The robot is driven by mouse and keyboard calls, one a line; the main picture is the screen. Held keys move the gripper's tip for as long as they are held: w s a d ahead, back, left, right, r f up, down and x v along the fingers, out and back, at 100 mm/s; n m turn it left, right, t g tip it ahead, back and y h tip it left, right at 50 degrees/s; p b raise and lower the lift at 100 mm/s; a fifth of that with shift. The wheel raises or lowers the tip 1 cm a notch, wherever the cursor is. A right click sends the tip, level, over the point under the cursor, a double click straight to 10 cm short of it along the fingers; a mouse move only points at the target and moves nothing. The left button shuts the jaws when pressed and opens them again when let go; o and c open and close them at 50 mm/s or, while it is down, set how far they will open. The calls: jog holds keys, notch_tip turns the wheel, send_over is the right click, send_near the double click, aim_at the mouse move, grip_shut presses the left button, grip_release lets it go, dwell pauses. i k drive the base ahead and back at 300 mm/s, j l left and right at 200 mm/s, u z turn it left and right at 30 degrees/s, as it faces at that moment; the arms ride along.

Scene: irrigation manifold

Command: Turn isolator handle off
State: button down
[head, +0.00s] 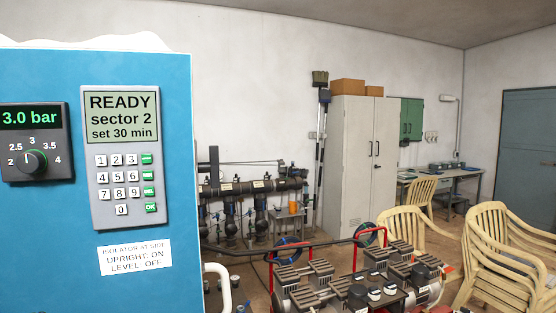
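A blue cabinet (45,240) fills the left of the head view. A white label (135,257) on its front speaks of an isolator at the side, with "upright: on" and "level: off". The isolator handle cannot be made out; the cabinet's side faces are hidden from here. A white curved tube (219,268) shows beside the cabinet's lower right edge; I cannot tell what it belongs to. My gripper is not in view.
The cabinet front carries a keypad panel (126,213) reading "READY sector 2" and a knob unit (35,142) reading "3.0 bar". Red-framed machines (320,290) stand low at centre right. Beige chairs (495,250) stand at right, a grey locker (350,165) behind.

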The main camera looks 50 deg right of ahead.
aim_at(213, 166)
jog(key=l, duration=0.5)
jog(key=i+l, duration=0.1)
jog(key=l, duration=0.4)
jog(key=i+l, duration=0.1)
jog(key=l, duration=0.35)
jog(key=k+l+z, duration=0.05)
